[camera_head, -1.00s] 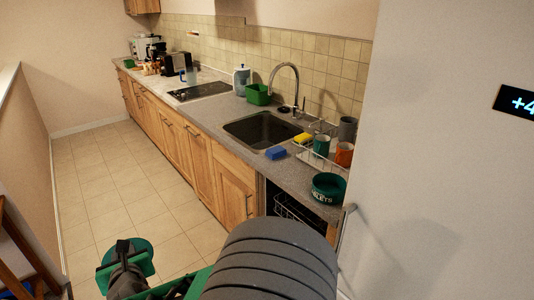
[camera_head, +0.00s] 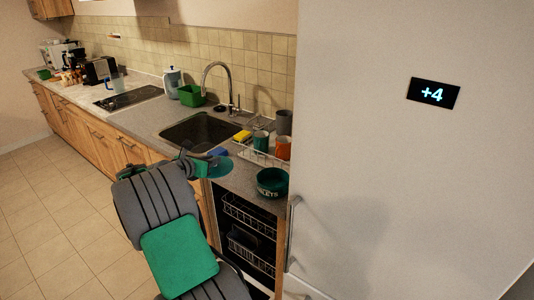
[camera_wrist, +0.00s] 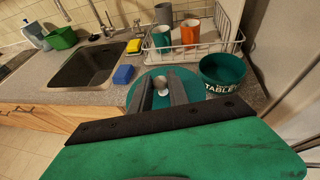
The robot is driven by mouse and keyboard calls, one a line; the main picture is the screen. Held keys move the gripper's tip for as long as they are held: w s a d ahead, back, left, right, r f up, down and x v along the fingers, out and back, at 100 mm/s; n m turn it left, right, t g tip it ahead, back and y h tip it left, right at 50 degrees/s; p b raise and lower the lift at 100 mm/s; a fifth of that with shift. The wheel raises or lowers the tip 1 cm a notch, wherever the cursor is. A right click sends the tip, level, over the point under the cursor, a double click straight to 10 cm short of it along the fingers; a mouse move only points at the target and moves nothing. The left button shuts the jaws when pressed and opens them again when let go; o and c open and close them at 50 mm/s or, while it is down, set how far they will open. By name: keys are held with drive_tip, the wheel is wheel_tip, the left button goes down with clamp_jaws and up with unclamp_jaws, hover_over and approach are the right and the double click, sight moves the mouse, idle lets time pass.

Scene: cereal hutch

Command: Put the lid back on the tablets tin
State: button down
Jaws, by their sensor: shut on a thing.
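The tablets tin (camera_head: 272,183) is a dark green round tin with pale lettering. It stands open at the top on the counter's front right part, and it also shows in the wrist view (camera_wrist: 222,74). My gripper (camera_head: 198,163) is shut on the knob of the green round lid (camera_head: 216,168). In the wrist view the lid (camera_wrist: 136,94) lies beyond my fingers (camera_wrist: 161,92), with its pale knob between them. The lid is left of the tin and apart from it, near the counter's front edge. Its exact height above the counter is hard to tell.
A wire dish rack (camera_wrist: 196,42) with a green mug and an orange mug stands behind the tin. A blue sponge (camera_wrist: 123,74) and a sink (camera_head: 199,132) lie left. The fridge (camera_head: 380,170) rises close right. An open dishwasher (camera_head: 246,232) is below.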

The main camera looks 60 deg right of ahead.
drive_tip(key=s+d+f+m+g+y, duration=0.15)
drive_tip(key=s+d+m+g, duration=0.4)
drive_tip(key=s+d, duration=1)
drive_tip(key=shift+n, duration=0.25)
drive_tip(key=shift+a+f+b, duration=0.2)
drive_tip(key=shift+f+b, duration=0.95)
drive_tip(key=shift+f, duration=0.5)
drive_tip(key=shift+a+f+b, duration=0.2)
drive_tip(key=shift+f+b, duration=0.9)
drive_tip(key=shift+f, duration=0.5)
drive_tip(key=shift+a+p, duration=0.1)
drive_tip(key=shift+p, duration=1)
drive_tip(key=shift+f+p, duration=0.2)
drive_tip(key=shift+p, duration=0.65)
drive_tip(key=c, duration=0.7)
unclamp_jaws()
